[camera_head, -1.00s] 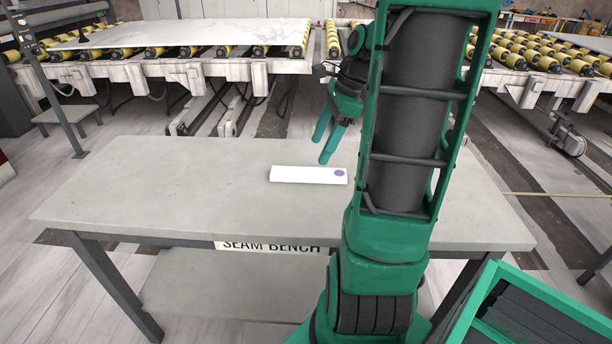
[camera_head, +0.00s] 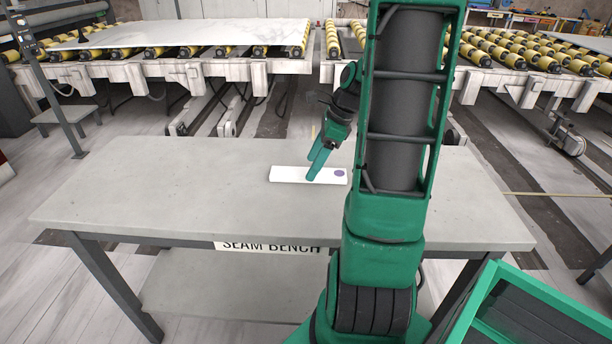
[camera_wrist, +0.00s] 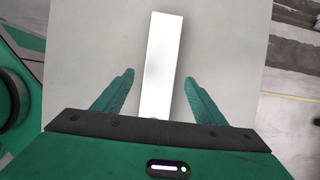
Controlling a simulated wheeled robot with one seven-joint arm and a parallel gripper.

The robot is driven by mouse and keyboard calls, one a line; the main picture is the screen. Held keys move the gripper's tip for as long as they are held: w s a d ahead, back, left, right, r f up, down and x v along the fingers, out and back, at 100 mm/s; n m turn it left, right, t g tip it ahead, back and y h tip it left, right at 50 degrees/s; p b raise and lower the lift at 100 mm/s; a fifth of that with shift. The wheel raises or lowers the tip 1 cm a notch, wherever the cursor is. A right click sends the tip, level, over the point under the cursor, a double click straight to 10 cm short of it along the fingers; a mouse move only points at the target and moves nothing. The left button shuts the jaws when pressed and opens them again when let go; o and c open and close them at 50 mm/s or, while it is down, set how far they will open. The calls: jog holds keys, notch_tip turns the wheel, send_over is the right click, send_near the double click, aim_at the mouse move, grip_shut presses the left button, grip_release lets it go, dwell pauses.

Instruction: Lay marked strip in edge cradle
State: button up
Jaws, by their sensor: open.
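The marked strip (camera_head: 290,174) is a flat white bar lying on the grey bench, with a purple dot near its right end. My gripper (camera_head: 313,178) is over the strip in the head view, its green fingers pointing down. In the wrist view the strip (camera_wrist: 163,65) runs lengthwise between the two open fingers (camera_wrist: 157,88), with bare bench on both sides. I cannot tell whether the fingertips touch the strip. No edge cradle can be made out; my arm hides part of the bench's right side.
The bench (camera_head: 130,190) carries a SEAM BENCH label (camera_head: 268,247) on its front edge. Its left part is clear. A green-framed bin (camera_head: 500,305) with dark contents stands at the lower right. Roller conveyors, one with a pale slab (camera_head: 190,33), stand behind the bench.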

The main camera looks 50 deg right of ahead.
jog(key=shift+x, duration=1.3)
jog(key=shift+d+r, duration=0.1)
jog(key=c, duration=1.6)
